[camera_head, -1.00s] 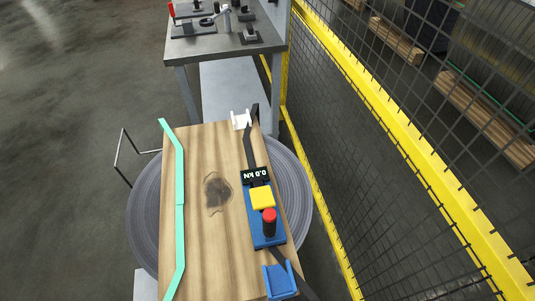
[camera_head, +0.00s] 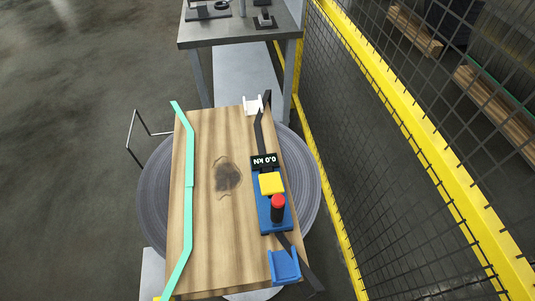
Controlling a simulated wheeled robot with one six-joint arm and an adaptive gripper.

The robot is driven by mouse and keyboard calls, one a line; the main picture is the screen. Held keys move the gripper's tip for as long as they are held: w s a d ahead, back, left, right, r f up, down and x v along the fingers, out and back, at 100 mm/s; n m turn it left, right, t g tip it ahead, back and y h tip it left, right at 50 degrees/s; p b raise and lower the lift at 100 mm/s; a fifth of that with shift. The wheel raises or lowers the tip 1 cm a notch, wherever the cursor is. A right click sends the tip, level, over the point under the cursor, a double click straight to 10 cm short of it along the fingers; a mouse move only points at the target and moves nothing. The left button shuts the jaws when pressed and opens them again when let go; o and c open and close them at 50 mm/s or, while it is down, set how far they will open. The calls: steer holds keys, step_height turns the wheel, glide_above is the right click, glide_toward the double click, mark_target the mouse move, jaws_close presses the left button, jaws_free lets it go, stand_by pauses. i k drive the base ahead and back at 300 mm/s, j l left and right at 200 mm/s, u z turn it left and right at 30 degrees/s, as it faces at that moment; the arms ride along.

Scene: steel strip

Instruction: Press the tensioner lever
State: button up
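The tensioner has a blue base (camera_head: 275,222), a yellow block (camera_head: 271,183) and a small black display (camera_head: 263,161) reading 0.0 kN. An upright black post with a red top (camera_head: 278,205), which looks like the lever, stands on the base just below the yellow block. The tensioner sits on the right side of a wooden board (camera_head: 215,240). A dark strap (camera_head: 261,130) runs past it along the board's right edge. My gripper is not in view.
A white bracket (camera_head: 252,107) is at the board's far edge and a blue bracket (camera_head: 284,268) at its near right corner. A green strip (camera_head: 189,160) lies along the left. A grey round coil (camera_head: 154,190) is under the board. A yellow-framed mesh fence (camera_head: 412,130) stands right; a steel table (camera_head: 225,35) behind.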

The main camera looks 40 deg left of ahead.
mark_target(271, 184)
steer(key=k+j, duration=0.15)
steer(key=k, duration=0.35)
steer(key=k+j+z, duration=0.1)
steer(key=k, duration=0.4)
